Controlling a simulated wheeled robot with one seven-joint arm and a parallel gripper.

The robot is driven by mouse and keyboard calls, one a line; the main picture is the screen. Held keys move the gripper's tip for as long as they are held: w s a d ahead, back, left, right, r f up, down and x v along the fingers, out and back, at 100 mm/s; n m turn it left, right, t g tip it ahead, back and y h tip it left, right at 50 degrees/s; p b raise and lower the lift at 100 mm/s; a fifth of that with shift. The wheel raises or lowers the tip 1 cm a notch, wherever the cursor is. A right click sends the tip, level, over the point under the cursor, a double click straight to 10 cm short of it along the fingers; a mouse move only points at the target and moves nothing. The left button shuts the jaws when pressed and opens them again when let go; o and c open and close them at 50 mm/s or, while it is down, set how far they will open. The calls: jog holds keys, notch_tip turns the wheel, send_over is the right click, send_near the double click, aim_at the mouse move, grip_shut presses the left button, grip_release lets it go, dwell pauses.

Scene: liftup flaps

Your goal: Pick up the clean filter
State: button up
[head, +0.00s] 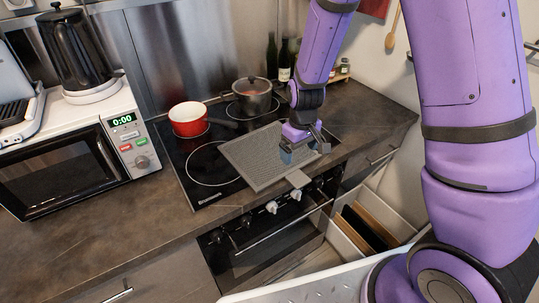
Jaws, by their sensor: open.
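The clean filter (258,161) is a flat grey mesh panel with a pale tab (298,179) at its front edge. It lies over the front right of the black cooktop (183,156), its front edge near the oven knobs. My gripper (301,152) is open above the right part of the filter, fingers pointing down. I cannot tell whether the fingers touch the filter. My gripper and wrist hide part of its right side.
A red pot (188,121) and a dark lidded pot (252,96) stand on the cooktop behind the filter. A microwave (75,150) with a kettle (75,50) on it is at left. Bottles (284,62) stand at the back. An open drawer (345,240) is below right.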

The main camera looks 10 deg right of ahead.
aim_at(297, 177)
jog(key=shift+s+d+f, duration=0.1)
jog(key=shift+s+f, duration=0.05)
jog(key=shift+f, duration=4.75)
jog(key=shift+f, duration=0.25)
jog(key=c, duration=1.1)
